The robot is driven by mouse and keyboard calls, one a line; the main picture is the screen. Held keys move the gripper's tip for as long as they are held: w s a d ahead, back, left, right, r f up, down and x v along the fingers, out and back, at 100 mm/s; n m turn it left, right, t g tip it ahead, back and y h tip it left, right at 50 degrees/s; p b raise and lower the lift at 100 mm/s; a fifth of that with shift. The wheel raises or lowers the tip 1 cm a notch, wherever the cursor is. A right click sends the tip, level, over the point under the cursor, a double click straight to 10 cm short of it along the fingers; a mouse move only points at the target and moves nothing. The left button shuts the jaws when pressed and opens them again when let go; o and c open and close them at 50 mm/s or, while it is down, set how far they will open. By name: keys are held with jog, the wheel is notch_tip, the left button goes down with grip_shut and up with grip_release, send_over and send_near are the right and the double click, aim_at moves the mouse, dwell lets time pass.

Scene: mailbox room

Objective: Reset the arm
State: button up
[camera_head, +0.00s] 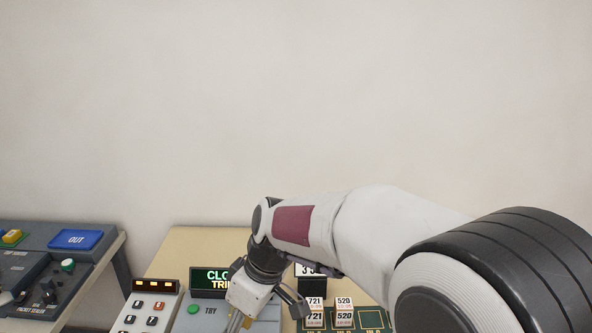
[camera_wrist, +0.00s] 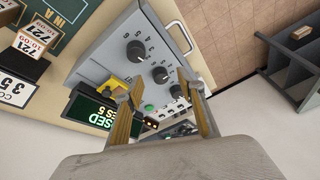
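My arm reaches in from the right in the head view and bends down over a table. My gripper (camera_head: 240,322) hangs low there, partly cut off by the bottom edge. In the wrist view its two fingers (camera_wrist: 160,88) stand apart with nothing seen held between them. They are over a grey control box (camera_wrist: 112,62) with several black knobs, a green button and a yellow part. How far the fingertips are from the box is hard to tell.
A lit display (camera_head: 211,282) reads "CLO… TRI…", partly hidden by my arm. Numbered cards (camera_head: 343,302) lie right of my gripper. A console with a blue "OUT" plate (camera_head: 75,239) is at far left. The space above is clear wall.

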jog(key=s+d+m, duration=0.2)
jog(key=d, duration=0.1)
jog(key=s+d+m+h, duration=0.1)
jog(key=shift+s+d, duration=0.25)
jog(key=shift+d, duration=0.1)
jog(key=s+d+r+m+t+h, duration=0.1)
jog(key=s+d+r+m+t, duration=0.1)
jog(key=s+d+m, duration=0.3)
jog(key=s+d+r+m+t+h, duration=0.2)
jog(key=s+d+r+m, duration=0.3)
jog(key=s+d, duration=0.6)
jog(key=shift+s+d+r+t, duration=0.2)
jog(key=shift+d+t, duration=0.4)
jog(key=shift+d, duration=3.15)
